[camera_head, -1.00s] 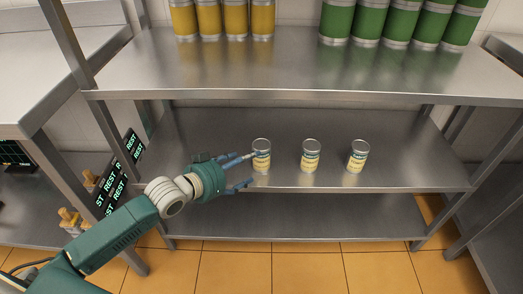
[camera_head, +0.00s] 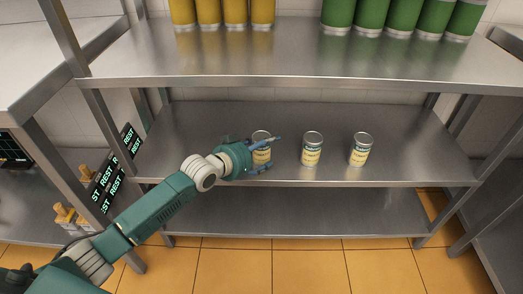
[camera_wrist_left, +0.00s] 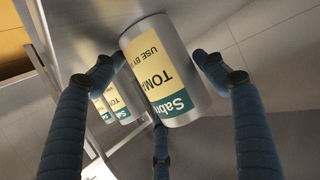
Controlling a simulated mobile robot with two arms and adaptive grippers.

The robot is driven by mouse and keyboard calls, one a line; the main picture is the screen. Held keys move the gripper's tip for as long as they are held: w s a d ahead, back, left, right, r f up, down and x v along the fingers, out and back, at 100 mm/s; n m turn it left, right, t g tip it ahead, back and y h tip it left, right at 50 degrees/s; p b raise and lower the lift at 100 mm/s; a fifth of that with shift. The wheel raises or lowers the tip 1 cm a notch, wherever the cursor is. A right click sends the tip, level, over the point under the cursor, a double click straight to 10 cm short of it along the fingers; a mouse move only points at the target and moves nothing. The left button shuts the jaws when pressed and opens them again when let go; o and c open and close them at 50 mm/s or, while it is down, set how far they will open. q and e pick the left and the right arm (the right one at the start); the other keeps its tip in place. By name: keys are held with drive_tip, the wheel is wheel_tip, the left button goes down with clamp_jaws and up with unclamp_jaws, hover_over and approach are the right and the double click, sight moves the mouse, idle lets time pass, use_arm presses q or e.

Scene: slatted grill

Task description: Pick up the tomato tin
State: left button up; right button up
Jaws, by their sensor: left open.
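Three small tins with pale yellow labels stand in a row on the middle metal shelf. The left tin (camera_head: 262,155) is partly hidden by my left gripper (camera_head: 266,155), whose fingers reach around it. In the left wrist view this tin (camera_wrist_left: 166,75) is large, with "TOM" and "Sab" readable on its label. It lies between the blue fingers of my left gripper (camera_wrist_left: 155,85), which are spread open; I cannot tell whether any finger touches it. The middle tin (camera_head: 312,150) and right tin (camera_head: 360,150) stand apart to the right. My right gripper is not in view.
The upper shelf (camera_head: 280,62) hangs above the tins, holding yellow tins (camera_head: 208,12) and green tins (camera_head: 370,15). A shelf post (camera_head: 105,130) and black signs reading "REST" (camera_head: 132,140) are at the left. The middle shelf is bare right of the tins.

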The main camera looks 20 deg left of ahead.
sight(264, 138)
use_arm(q)
drive_tip(key=c, duration=1.2)
drive_tip(key=shift+r, duration=0.15)
drive_tip(key=shift+c, duration=0.3)
drive_tip(key=shift+w+r, duration=0.1)
drive_tip(key=shift+r, duration=0.3)
wheel_tip(264, 138, up, 3)
drive_tip(key=shift+r+p, duration=0.1)
drive_tip(key=shift+p, duration=0.65)
wheel_tip(264, 138, up, 4)
drive_tip(key=shift+f+p, duration=0.25)
drive_tip(key=shift+p, duration=0.3)
drive_tip(key=shift+r, duration=1.25)
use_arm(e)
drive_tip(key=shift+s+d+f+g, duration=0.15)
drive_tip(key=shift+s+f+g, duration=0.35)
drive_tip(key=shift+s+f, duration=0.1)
use_arm(q)
drive_tip(key=shift+r+p, duration=0.1)
drive_tip(key=shift+p, duration=0.25)
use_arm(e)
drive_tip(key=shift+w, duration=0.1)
